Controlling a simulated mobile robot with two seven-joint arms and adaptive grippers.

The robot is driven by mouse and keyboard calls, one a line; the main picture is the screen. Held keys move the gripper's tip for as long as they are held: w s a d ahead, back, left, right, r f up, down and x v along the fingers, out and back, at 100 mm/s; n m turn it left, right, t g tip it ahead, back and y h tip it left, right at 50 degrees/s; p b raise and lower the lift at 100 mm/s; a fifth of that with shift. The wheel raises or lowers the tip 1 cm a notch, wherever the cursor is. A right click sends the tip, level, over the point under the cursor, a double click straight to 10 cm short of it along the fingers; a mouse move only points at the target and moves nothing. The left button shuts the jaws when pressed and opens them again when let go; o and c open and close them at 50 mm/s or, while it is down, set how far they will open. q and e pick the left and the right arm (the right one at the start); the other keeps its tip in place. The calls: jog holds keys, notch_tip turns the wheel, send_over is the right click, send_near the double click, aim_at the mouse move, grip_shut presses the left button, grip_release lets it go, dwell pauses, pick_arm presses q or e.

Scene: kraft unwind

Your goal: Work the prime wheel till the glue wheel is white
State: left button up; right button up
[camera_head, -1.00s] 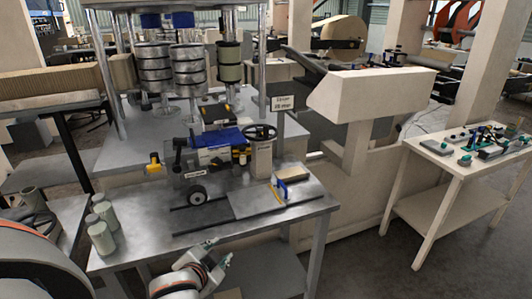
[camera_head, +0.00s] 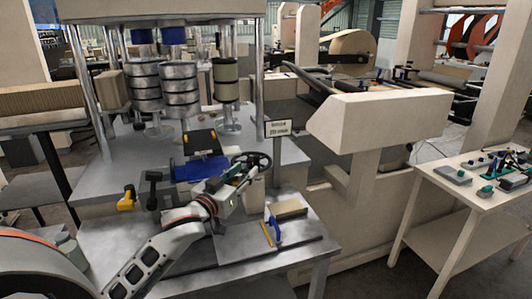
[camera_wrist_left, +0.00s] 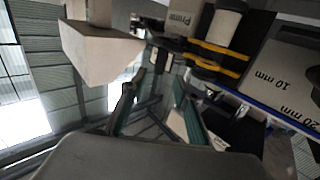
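A black handwheel (camera_head: 250,160), apparently the prime wheel, stands on a beige post on the glue unit (camera_head: 200,168). My left gripper (camera_head: 238,174) is at its lower left, close to the rim; I cannot tell whether they touch. In the left wrist view the two fingers (camera_wrist_left: 155,92) stand apart with nothing clearly between them. A "Prime" label (camera_wrist_left: 180,20) shows at the top of that view, beside a pale roller (camera_wrist_left: 221,27). The glue wheel is hidden behind my left arm in the head view, so its colour cannot be seen. My right gripper is not in view.
A metal plate (camera_head: 238,246) with a blue-handled tool (camera_head: 275,230) and a cardboard block (camera_head: 289,209) lies right of my arm. A yellow-handled part (camera_head: 126,200) is at left. A sign (camera_head: 278,129) stands behind the wheel. A side table (camera_head: 455,198) with tools is at right.

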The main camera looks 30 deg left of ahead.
aim_at(255, 161)
pick_arm(q)
jog(key=w, duration=0.2)
jog(key=shift+w+a+r, duration=0.15)
jog(key=shift+w+r, duration=0.05)
jog(key=shift+w, duration=0.1)
jog(key=w, duration=0.4)
jog(key=shift+a+f+p, duration=0.1)
jog(key=shift+a+p, duration=0.05)
jog(key=shift+p, duration=0.15)
jog(key=shift+w, duration=0.8)
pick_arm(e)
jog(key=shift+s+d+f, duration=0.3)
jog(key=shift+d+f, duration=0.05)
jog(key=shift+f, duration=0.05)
pick_arm(q)
grip_shut()
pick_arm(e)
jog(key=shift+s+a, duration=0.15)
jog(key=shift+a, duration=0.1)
